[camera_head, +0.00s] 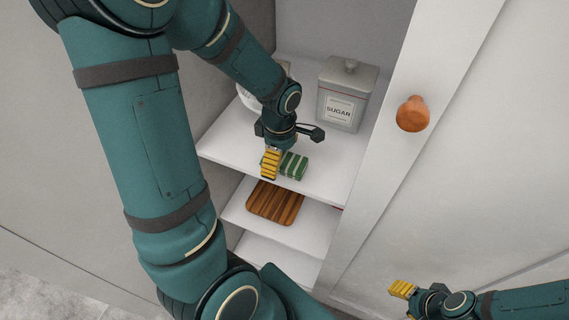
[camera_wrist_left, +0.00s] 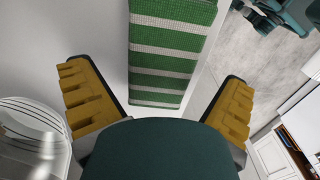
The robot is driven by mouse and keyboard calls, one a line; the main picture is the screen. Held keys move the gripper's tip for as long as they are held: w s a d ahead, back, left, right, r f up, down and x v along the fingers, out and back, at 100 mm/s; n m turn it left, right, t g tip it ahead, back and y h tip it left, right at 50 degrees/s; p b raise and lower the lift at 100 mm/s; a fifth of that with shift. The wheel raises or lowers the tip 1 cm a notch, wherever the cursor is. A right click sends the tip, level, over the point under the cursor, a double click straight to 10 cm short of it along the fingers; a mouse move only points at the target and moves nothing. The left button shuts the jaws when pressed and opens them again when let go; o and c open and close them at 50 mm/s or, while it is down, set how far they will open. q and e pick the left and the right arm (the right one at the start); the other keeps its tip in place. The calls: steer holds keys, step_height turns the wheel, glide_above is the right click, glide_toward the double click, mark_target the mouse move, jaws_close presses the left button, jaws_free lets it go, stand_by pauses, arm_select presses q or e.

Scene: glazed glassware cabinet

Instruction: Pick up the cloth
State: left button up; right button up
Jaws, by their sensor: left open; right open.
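The cloth (camera_head: 294,165) is a folded green piece with white stripes. It lies near the front edge of the upper cabinet shelf (camera_head: 232,138). My left gripper (camera_head: 277,157) is beside it on the left in the head view, with one yellow finger pad showing. In the left wrist view, the cloth (camera_wrist_left: 170,50) lies beyond and between the two spread, empty fingers of that gripper (camera_wrist_left: 160,100); contact cannot be told. My right gripper (camera_head: 412,291) is at the lower right, away from the cloth, with one yellow pad clear and the rest partly hidden.
A grey sugar canister (camera_head: 346,92) stands at the back right of the upper shelf. A white rounded vessel (camera_head: 247,97) is partly hidden behind my left arm. A striped wooden board (camera_head: 274,203) lies on the shelf below. A white door with a wooden knob (camera_head: 413,114) is at right.

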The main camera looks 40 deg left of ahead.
arm_select(q)
steer(key=shift+f, duration=0.6)
steer(key=c, duration=1.2)
steer(key=shift+c, duration=0.2)
step_height(320, 180, up, 10)
steer(key=p, duration=0.2)
steer(key=shift+p, duration=0.3)
